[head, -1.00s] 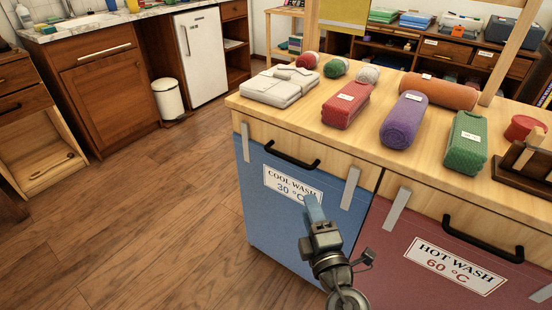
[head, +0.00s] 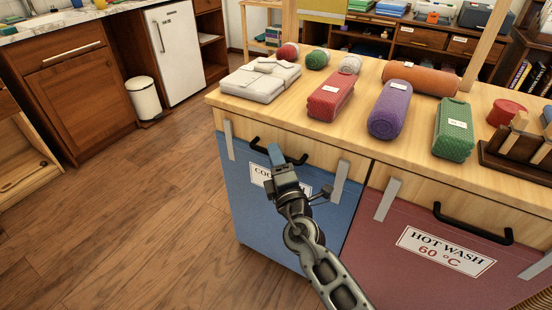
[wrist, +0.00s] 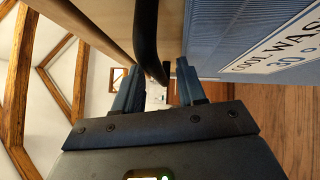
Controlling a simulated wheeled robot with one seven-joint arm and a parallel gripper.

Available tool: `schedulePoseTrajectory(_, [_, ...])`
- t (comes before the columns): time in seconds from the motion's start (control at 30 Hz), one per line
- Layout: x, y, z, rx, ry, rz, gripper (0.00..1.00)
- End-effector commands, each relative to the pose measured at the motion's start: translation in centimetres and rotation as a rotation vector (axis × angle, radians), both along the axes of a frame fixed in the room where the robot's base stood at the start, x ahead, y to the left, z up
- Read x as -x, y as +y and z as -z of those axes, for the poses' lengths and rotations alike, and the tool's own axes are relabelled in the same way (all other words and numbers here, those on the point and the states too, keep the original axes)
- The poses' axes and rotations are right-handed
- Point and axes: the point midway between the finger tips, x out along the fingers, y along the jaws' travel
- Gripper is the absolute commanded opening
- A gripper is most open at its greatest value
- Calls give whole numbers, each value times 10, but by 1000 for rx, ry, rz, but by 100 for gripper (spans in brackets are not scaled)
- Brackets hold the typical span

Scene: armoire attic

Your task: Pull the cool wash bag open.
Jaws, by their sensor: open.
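The cool wash bag (head: 245,190) is a blue front with a white label, in the left half of the wooden counter. Its black handle (head: 296,160) runs across the wooden strip above the blue fabric. My gripper (head: 277,155) is at that handle and hides its middle and part of the label. In the wrist view, my gripper (wrist: 160,82) is open. The handle (wrist: 146,35) shows between its two blue fingers, with a gap on the finger sides. I cannot tell whether either finger touches it. The label (wrist: 285,42) shows at the right. The bag is shut.
The red hot wash bag (head: 400,225) with its own handle (head: 472,222) is to the right. Rolled towels, including a purple one (head: 390,110), and folded white cloth (head: 260,80) lie on the counter top (head: 340,135). The wooden floor (head: 150,200) at left is clear.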

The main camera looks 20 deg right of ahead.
Motion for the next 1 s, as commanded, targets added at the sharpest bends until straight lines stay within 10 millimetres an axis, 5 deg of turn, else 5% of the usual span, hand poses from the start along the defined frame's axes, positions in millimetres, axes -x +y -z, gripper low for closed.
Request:
schedulePoseTrajectory(0.2, [0,0,0,0,0,0,39])
schedulePoseTrajectory(0.6, [0,0,0,0,0,0,1])
schedulePoseTrajectory(1.0, [0,0,0,0,1,0,0])
